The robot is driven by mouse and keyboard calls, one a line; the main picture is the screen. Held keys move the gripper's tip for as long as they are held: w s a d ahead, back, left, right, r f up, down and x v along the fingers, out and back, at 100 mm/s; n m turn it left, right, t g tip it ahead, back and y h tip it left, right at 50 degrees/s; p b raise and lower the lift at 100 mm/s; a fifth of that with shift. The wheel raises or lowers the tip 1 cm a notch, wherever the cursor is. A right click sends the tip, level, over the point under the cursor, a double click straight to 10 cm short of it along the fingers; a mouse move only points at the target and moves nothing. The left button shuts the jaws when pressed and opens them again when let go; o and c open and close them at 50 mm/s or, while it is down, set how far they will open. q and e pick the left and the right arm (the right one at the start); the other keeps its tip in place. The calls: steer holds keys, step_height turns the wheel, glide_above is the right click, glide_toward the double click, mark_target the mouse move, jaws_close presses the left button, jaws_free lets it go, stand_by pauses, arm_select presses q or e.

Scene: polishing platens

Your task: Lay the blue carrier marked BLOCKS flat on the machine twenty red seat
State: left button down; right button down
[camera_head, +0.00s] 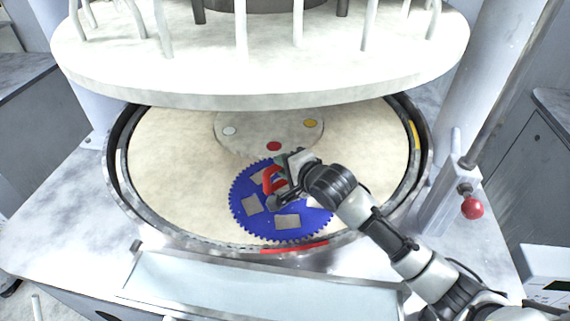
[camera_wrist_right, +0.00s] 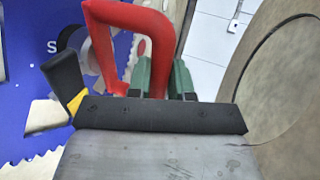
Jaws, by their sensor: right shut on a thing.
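The blue carrier (camera_head: 240,215) is a toothed disc with several cut-out windows. It lies over the front of the pale platen, between the red dot (camera_head: 273,146) on the centre hub and the red mark (camera_head: 295,248) on the front ring. My right gripper (camera_head: 276,181) is shut on its red handle (camera_wrist_right: 128,18), and the green fingertips (camera_wrist_right: 160,80) show beside the handle. The wrist view shows a letter S on the blue face (camera_wrist_right: 40,70); the rest of the marking is hidden. I cannot tell whether the carrier touches the platen. My left gripper is out of view.
The pale platen (camera_head: 170,170) is otherwise bare. The hub (camera_head: 245,128) also has a white dot (camera_head: 229,131) and a yellow dot (camera_head: 310,122). A yellow mark (camera_head: 414,135) is on the right ring. A large upper plate (camera_head: 260,75) hangs above the back. A red knob (camera_head: 472,208) stands right.

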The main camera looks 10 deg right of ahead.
steer(key=shift+w, duration=0.1)
steer(key=c, duration=0.9)
jaws_free()
steer(key=shift+c, duration=0.2)
steer(key=shift+s+f, duration=0.2)
steer(key=shift+f, duration=0.2)
steer(key=b+v, duration=0.3)
steer(key=v, duration=0.8)
steer(key=shift+r, duration=0.25)
